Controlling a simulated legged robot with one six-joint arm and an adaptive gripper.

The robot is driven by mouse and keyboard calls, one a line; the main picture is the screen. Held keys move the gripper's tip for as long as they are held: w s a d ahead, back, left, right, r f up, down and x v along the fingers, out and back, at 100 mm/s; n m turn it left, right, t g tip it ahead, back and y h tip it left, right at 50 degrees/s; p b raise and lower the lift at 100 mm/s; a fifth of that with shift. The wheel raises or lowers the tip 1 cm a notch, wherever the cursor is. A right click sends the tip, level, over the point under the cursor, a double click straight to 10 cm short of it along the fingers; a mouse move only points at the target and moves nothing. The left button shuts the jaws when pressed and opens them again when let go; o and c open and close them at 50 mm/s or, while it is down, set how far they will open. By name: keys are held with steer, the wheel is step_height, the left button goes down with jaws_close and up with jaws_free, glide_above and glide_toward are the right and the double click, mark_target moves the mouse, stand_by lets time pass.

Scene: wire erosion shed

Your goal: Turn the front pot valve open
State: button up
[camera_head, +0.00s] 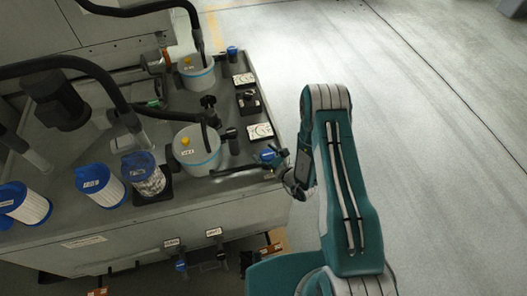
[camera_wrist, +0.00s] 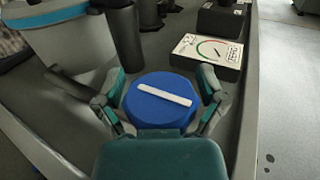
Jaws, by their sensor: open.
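The front pot valve shows in the wrist view as a round blue knob (camera_wrist: 160,106) with a white bar across its face, tilted slightly down to the right. In the head view the blue knob (camera_head: 268,156) sits at the right edge of the bench, beside the front pot (camera_head: 197,152). My gripper (camera_wrist: 162,84) is open, with one finger on each side of the knob; I cannot tell if they touch it. In the head view my gripper (camera_head: 284,164) reaches the knob from the right and partly hides it.
The front pot (camera_wrist: 78,42) and a dark pipe (camera_wrist: 124,40) stand close to the left finger. A dial gauge (camera_wrist: 207,50) lies beyond the knob. The rear pot (camera_head: 196,73) has its own blue valve (camera_head: 232,51). Filter cartridges (camera_head: 98,184) stand left. Floor (camera_head: 420,90) is clear at right.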

steer(key=c, duration=0.9)
steer(key=shift+c, duration=0.2)
